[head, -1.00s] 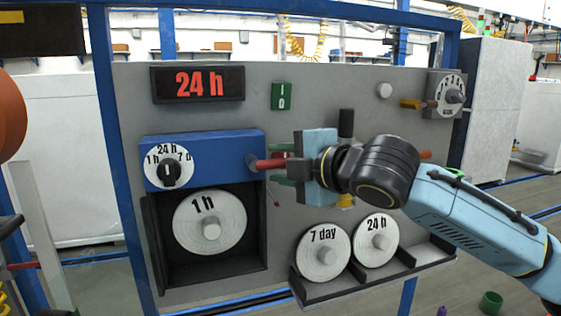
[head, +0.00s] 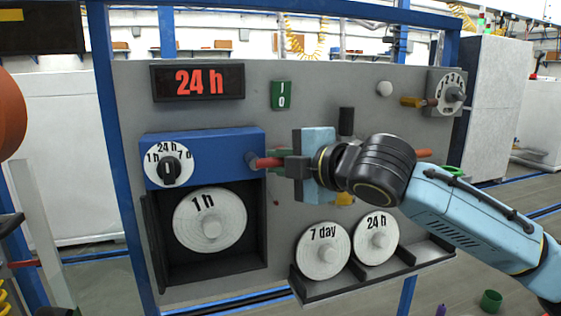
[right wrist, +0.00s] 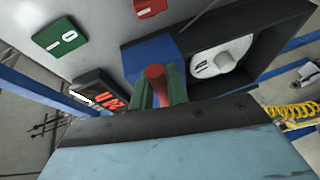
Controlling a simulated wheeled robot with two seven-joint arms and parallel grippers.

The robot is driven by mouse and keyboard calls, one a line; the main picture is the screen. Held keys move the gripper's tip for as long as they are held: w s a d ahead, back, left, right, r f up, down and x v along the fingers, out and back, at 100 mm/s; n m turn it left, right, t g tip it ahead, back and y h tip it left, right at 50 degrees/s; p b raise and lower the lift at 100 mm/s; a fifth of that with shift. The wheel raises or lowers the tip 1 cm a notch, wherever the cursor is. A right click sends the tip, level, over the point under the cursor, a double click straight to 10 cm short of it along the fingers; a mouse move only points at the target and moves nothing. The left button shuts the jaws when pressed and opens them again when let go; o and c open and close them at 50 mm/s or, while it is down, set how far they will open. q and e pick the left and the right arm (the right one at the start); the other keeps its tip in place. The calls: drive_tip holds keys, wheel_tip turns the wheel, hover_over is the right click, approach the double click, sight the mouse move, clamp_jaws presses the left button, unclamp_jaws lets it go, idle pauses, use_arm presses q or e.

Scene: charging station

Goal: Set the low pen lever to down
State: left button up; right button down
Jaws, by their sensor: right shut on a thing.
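A red-handled lever (head: 268,162) sticks out to the right from a grey pivot on the side of the blue recorder box (head: 205,147), roughly level. My right gripper (head: 282,159) is shut on its handle from the right. In the right wrist view, the red handle (right wrist: 155,72) lies between the green fingers (right wrist: 158,90). A small red tip (head: 276,203) shows on the panel below the gripper. The pictures do not label which lever is the low pen lever. My left gripper is not in view.
A 1 h disc (head: 210,220) sits in the dark recess below. A 7 day disc (head: 323,250) and a 24 h disc (head: 377,240) stand on the rack (head: 330,288). A green I/O plate (head: 281,95) is above the gripper.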

drive_tip(key=shift+f, duration=0.1)
drive_tip(key=shift+s+a+f+m+t+y+b, duration=0.15)
drive_tip(key=shift+f+m+t+y, duration=0.25)
drive_tip(key=shift+m, duration=0.75)
drive_tip(key=shift+w+a+f+m+t+y+b, duration=0.1)
drive_tip(key=shift+a+f+m+t+y+b, duration=0.25)
drive_tip(key=shift+m, duration=0.75)
drive_tip(key=shift+s+f+m+t+y+b, duration=0.15)
drive_tip(key=shift+f+m+t+y, duration=0.35)
drive_tip(key=shift+m, duration=0.65)
drive_tip(key=shift+f, duration=0.1)
drive_tip(key=c, duration=1.4)
unclamp_jaws()
drive_tip(key=shift+o, duration=0.2)
drive_tip(key=b+v, duration=0.1)
drive_tip(key=v, duration=1.2)
drive_tip(key=shift+d, duration=0.15)
drive_tip(key=shift+s+f, duration=0.1)
